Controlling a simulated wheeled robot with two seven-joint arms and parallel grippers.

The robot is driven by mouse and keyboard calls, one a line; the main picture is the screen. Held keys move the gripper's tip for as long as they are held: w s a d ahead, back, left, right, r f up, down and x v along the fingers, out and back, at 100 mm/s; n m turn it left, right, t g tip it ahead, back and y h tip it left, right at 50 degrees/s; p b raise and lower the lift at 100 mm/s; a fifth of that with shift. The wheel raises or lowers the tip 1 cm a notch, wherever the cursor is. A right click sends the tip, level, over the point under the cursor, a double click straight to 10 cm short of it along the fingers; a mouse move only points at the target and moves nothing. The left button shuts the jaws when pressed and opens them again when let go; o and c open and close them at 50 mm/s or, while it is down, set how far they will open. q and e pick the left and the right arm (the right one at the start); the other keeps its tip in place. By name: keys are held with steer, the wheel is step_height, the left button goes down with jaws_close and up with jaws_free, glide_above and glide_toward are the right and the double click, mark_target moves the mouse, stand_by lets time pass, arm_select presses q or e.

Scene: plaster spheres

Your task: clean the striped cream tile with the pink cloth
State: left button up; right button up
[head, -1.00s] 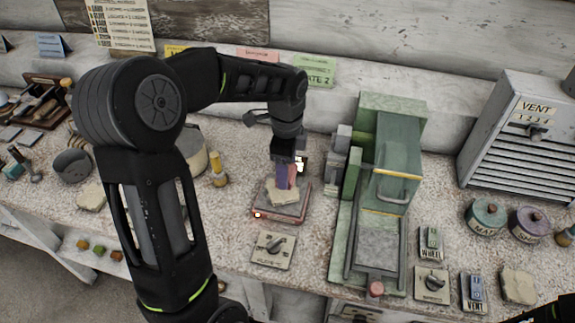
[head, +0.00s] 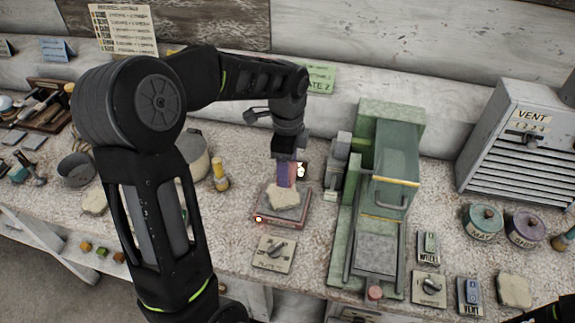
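My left gripper (head: 287,160) points down over a hot-plate-like stand (head: 293,221) with a reddish base and a grey top. Below its dark body is a small upright pink and purple piece (head: 287,175); its fingers are too small to tell apart, so I cannot tell whether they close on it. The piece's lower end meets or nearly meets a cream, uneven slab (head: 283,196) lying on the stand. No stripes can be made out on the slab, and I cannot tell whether the pink piece is the cloth. My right gripper is not in view; only a bit of that arm shows at the lower right corner.
A green machine (head: 390,150) stands right of the stand. Other cream pieces lie at left (head: 94,203) and right (head: 514,290). A vent cabinet (head: 520,150) is at far right.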

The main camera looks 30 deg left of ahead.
arm_select(q)
steer(key=shift+r+p, duration=1.3)
steer(key=shift+r, duration=0.6)
steer(key=shift+f, duration=0.1)
